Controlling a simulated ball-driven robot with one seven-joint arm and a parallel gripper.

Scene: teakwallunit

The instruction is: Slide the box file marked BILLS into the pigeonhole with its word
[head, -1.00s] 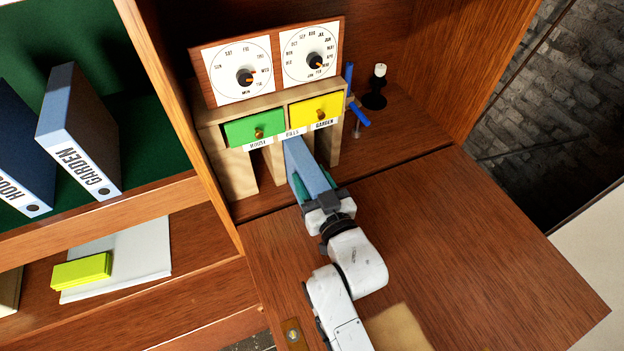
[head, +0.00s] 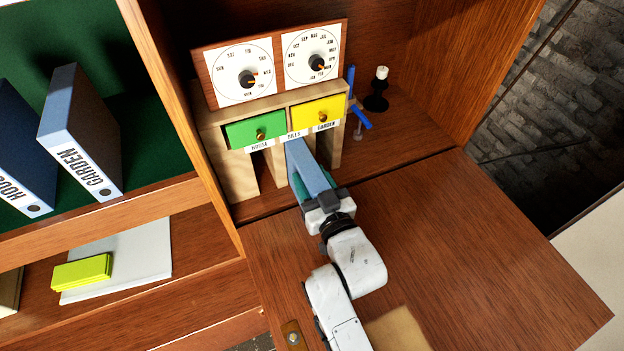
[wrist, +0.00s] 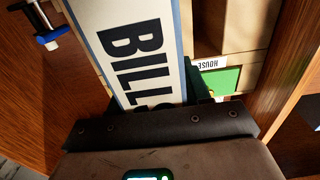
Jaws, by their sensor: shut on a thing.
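The blue-grey box file marked BILLS (head: 309,170) is held in my gripper (head: 322,196), which is shut on its near end. In the wrist view its white spine (wrist: 135,45) shows the letters BILL, the last part hidden by my gripper (wrist: 160,128). The file's far end is at the mouth of the middle pigeonhole, under the label BILLS (head: 292,137); how deep it reaches is hidden. The wooden pigeonhole unit (head: 242,180) also has openings labelled HOUSE (head: 259,146) and GARDEN (head: 326,125).
Green (head: 256,130) and yellow (head: 318,112) drawers sit above the pigeonholes, under two dials. GARDEN (head: 85,145) and HOUSE (head: 22,160) files stand on the left shelf. The flap's right side is clear.

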